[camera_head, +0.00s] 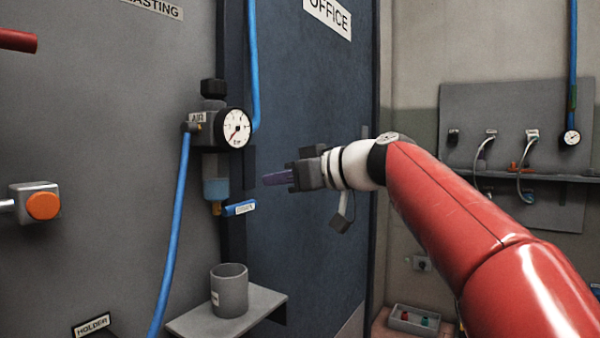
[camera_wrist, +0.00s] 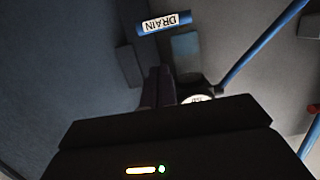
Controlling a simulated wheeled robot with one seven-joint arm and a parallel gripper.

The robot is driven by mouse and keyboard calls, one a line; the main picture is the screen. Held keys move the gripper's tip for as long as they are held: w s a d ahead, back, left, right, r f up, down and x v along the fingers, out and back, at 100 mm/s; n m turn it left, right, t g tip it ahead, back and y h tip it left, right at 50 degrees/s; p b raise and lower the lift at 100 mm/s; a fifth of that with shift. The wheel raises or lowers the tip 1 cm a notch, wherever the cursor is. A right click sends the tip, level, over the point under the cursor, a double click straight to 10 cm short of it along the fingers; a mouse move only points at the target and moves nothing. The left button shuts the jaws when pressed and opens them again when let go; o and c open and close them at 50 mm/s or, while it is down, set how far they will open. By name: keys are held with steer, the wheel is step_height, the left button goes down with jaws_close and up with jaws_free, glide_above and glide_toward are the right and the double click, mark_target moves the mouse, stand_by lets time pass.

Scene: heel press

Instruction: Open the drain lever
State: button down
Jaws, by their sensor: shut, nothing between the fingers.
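The drain lever (camera_head: 239,208) is a short blue bar with a white label. It sits at the bottom of the air regulator (camera_head: 214,135), below its bluish bowl (camera_head: 216,188), and points right, roughly level. In the wrist view the lever (camera_wrist: 164,23) shows at the top with "DRAIN" upside down. My gripper (camera_head: 270,179) is shut and empty. In the head view its fingertips appear right of the bowl and a little above the lever, apart from it. In the wrist view the fingers (camera_wrist: 158,85) appear below the lever, with a gap between.
A grey cup (camera_head: 229,290) stands on a shelf (camera_head: 190,321) below the regulator. A blue hose (camera_head: 172,230) hangs at the left, and another rises above the gauge (camera_head: 233,128). An orange button (camera_head: 42,205) is on the left wall. The dark blue door (camera_head: 300,240) is behind my gripper.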

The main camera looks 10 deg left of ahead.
mark_target(250, 208)
steer(key=shift+w+a+f, duration=0.3)
steer(key=shift+a+f, duration=0.35)
steer(key=shift+a, duration=0.05)
steer(key=shift+w+a+f, duration=0.25)
steer(key=shift+a+f, duration=0.35)
steer(key=shift+a, duration=0.05)
steer(key=shift+w+a+f, duration=0.3)
steer(key=shift+a+f, duration=0.35)
steer(key=shift+a, duration=0.05)
steer(key=shift+w+d+f+m+b, duration=0.15)
steer(key=shift+f+m+b, duration=0.25)
steer(key=shift+m, duration=0.4)
steer(key=shift+w+f+m+g+y+b, duration=0.15)
steer(key=shift+f+m+g+y+b, duration=0.35)
steer(key=shift+m, duration=0.6)
steer(key=f+m+b, duration=0.1)
steer(key=m, duration=0.2)
steer(key=s+f+m+g+y+b, duration=0.1)
steer(key=m, duration=0.2)
steer(key=f+m+b, duration=0.1)
steer(key=f+m, duration=0.1)
steer(key=m, duration=0.1)
steer(key=shift+s+a+f, duration=0.1)
steer(key=shift+s+a, duration=0.25)
